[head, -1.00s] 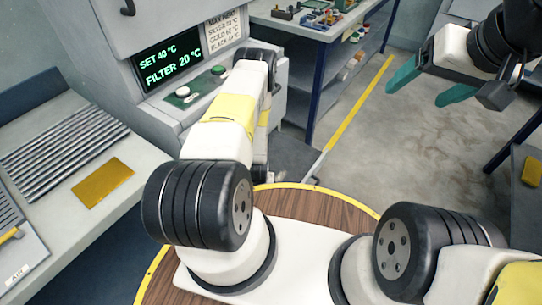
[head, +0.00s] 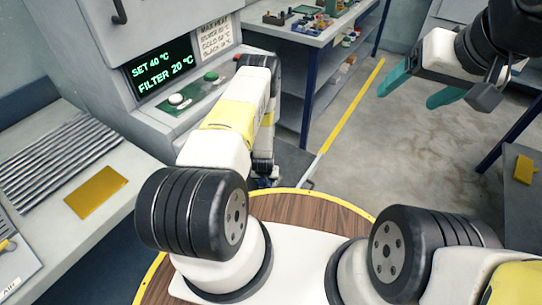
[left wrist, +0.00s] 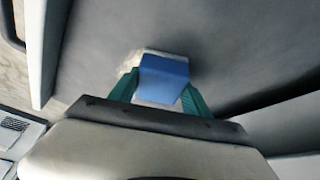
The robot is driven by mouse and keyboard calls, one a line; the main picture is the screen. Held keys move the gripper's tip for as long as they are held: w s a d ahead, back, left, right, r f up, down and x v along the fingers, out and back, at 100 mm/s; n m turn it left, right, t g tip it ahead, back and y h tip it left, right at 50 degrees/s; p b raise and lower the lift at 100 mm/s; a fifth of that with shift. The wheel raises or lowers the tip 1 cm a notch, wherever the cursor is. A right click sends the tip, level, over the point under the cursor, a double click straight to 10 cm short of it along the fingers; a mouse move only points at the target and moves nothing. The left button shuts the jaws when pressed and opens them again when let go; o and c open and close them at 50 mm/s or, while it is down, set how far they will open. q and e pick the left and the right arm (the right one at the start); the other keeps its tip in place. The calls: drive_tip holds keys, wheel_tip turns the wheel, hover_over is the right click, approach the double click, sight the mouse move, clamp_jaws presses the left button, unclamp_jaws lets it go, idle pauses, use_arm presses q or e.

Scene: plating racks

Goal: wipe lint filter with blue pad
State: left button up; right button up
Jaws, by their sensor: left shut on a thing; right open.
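In the left wrist view, a blue pad (left wrist: 164,78) sits between the teal fingers of my left gripper (left wrist: 158,84), which is shut on it. A pale edge shows around the pad, with a whitish fuzzy patch (left wrist: 127,66) at its left; I cannot tell whether this is the lint filter. A dark grey surface (left wrist: 220,45) lies beyond the pad; contact is unclear. In the head view my left gripper is hidden low behind its arm. My right gripper (head: 411,95) is open and empty over the floor at the upper right.
A grey machine with a green-lettered display (head: 162,65) and buttons stands beyond my left arm. A bench with a ribbed rack and a gold plate (head: 96,192) is at the left. A cluttered workbench (head: 303,32) stands at the back. Floor right of the yellow line (head: 350,107) is clear.

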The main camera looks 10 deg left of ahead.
use_arm(q)
drive_tip(key=shift+w+d, duration=0.35)
drive_tip(key=shift+w, duration=0.55)
drive_tip(key=shift+w+d, duration=0.35)
drive_tip(key=shift+w, duration=0.5)
drive_tip(key=shift+w+d+f, duration=0.1)
drive_tip(key=shift+w+d, duration=0.2)
drive_tip(key=shift+w, duration=0.5)
drive_tip(key=shift+w+d+f, duration=0.1)
drive_tip(key=shift+w+d, duration=0.15)
drive_tip(key=shift+w, duration=0.5)
drive_tip(key=shift+r, duration=0.15)
drive_tip(key=shift+r, duration=2.95)
drive_tip(key=shift+r, duration=1.5)
